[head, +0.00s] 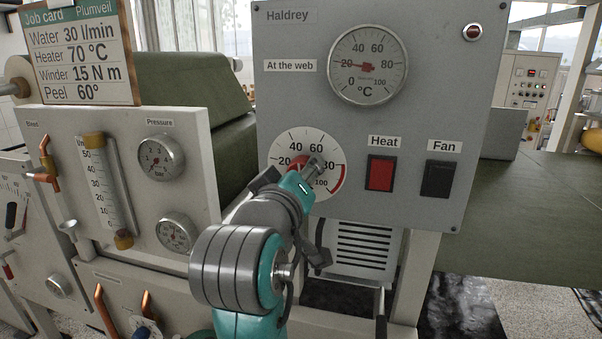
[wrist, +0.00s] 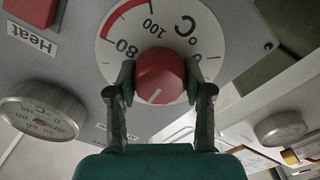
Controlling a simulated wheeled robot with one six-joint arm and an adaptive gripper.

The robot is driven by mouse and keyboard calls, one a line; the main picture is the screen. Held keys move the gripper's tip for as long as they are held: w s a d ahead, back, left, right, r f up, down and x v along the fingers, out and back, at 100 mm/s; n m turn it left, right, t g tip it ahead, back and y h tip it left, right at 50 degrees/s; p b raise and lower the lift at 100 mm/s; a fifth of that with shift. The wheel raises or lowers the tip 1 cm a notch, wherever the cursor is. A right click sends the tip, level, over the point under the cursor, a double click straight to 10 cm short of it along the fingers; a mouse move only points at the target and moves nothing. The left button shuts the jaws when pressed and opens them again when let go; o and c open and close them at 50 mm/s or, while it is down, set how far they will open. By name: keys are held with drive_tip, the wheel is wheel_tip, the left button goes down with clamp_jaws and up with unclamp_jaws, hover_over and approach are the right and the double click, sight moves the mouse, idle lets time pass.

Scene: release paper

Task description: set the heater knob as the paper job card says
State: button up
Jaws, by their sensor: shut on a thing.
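The job card (head: 80,55) at the upper left reads Heater 70 °C, along with Water 30 l/min, Winder 15 N m and Peel 60°. The red heater knob (wrist: 160,76) sits at the centre of a white 0–100 °C dial (head: 332,180), on the grey Haldrey panel. My gripper (head: 304,170) reaches the dial from below and covers part of it. In the wrist view, its two fingers (wrist: 160,88) are closed on the knob's sides. The knob's white line points down and slightly left, away from the °C mark; the numbers there are hidden, so its exact setting is unclear.
Above the dial, a round "At the web" gauge (head: 367,65) has its needle near 20. A red Heat switch (head: 380,173) and a black Fan switch (head: 437,179) are right of the dial. A panel with pressure gauges (head: 161,156) stands left.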

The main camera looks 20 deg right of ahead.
drive_tip(key=m, duration=0.6)
drive_tip(key=shift+f, duration=0.1)
drive_tip(key=m, duration=0.5)
drive_tip(key=shift+m, duration=0.4)
idle(0.3)
drive_tip(key=o, duration=1.2)
drive_tip(key=shift+c, duration=0.2)
drive_tip(key=v, duration=1.2)
